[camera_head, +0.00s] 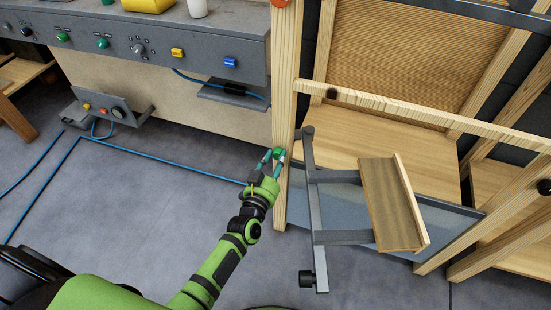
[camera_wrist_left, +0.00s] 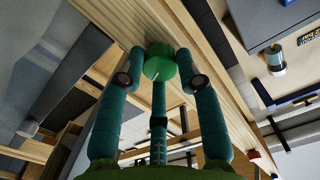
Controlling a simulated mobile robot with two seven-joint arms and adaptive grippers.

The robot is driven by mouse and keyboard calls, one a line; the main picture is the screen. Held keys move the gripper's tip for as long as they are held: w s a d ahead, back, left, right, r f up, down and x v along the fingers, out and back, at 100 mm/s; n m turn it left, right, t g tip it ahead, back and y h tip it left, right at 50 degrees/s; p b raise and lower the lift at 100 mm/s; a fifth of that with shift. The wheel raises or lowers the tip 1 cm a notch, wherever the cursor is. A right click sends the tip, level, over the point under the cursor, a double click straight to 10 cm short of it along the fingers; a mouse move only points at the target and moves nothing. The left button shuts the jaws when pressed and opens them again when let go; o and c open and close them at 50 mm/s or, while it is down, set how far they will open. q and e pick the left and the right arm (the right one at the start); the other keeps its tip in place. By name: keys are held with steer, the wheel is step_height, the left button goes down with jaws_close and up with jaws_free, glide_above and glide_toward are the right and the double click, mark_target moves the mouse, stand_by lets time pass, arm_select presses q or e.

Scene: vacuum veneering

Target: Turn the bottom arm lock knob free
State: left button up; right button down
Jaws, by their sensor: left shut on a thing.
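A round green knob (camera_head: 278,152), which looks like the bottom arm lock knob, sits on the side of a wooden upright post (camera_head: 285,75). My left gripper (camera_head: 270,158) has its fingers around this knob and is shut on it. In the left wrist view the green knob (camera_wrist_left: 160,62) lies between my left fingertips (camera_wrist_left: 160,76), with a pale line on its face. A grey metal arm frame (camera_head: 316,210) stands just right of the post, carrying a wooden board (camera_head: 390,205). My right gripper is not in view.
A grey control panel (camera_head: 150,45) with several buttons and a dial is at the upper left. A small pedal box (camera_head: 105,108) with blue hoses lies on the floor below it. The grey floor (camera_head: 130,190) left of my arm is mostly clear.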

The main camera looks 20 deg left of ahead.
arm_select(q)
steer(key=n, duration=0.3)
steer(key=shift+w+r+n+p, duration=0.1)
steer(key=shift+r+n+p, duration=0.05)
steer(key=shift+n+p, duration=0.2)
steer(key=n, duration=0.3)
steer(key=shift+n, duration=0.35)
steer(key=n, duration=0.3)
steer(key=shift+n, duration=1.6)
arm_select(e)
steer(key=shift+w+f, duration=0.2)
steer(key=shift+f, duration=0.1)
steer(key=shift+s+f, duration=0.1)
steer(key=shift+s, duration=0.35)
arm_select(q)
steer(key=shift+a+n, duration=0.1)
steer(key=shift+n, duration=0.2)
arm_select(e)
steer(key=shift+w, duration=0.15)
